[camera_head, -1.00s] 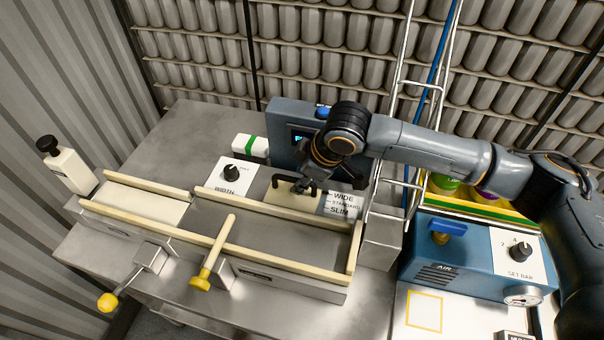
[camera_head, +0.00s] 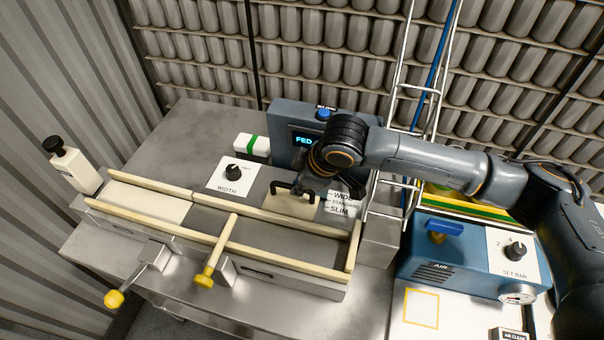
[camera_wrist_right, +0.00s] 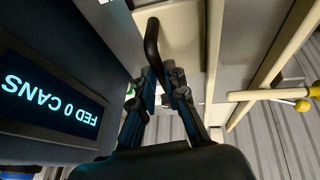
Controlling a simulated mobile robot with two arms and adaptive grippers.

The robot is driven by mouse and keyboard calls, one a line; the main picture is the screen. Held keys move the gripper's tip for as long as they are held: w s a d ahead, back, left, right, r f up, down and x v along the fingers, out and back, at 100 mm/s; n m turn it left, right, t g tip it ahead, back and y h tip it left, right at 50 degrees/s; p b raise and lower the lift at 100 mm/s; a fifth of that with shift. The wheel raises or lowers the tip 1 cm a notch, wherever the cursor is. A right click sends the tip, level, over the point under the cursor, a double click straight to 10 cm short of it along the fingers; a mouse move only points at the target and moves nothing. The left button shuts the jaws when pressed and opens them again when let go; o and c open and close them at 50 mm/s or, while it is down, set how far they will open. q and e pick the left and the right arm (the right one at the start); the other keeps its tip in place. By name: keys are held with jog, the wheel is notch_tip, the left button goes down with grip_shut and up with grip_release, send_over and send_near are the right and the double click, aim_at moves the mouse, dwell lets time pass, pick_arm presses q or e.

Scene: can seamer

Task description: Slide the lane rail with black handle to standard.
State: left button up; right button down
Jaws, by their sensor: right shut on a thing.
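The lane rail (camera_head: 270,216) is the long cream rail on the far side of the lane. A cream plate (camera_head: 288,205) behind it carries the black handle (camera_head: 282,187). The black handle also shows in the right wrist view (camera_wrist_right: 152,40). My right gripper (camera_wrist_right: 165,75) is shut on the handle, its fingers closed around one end. In the head view the right gripper (camera_head: 312,190) hides part of the handle and of the width label (camera_head: 342,204), which reads WIDE, STANDARD, SLIM. Which mark the rail lines up with I cannot tell. My left gripper is not in view.
The blue display box (camera_head: 285,130) stands close behind my right gripper. The near rail (camera_head: 265,247) has yellow-tipped rods (camera_head: 205,280) in front. A wire chute (camera_head: 392,130) and blue air unit (camera_head: 455,262) stand at the right. A WIDTH knob (camera_head: 233,171) sits left of the handle.

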jog(key=c, duration=1.4)
grip_release()
jog(key=shift+o, duration=0.2)
jog(key=shift+r, duration=0.1)
jog(key=v, duration=1.2)
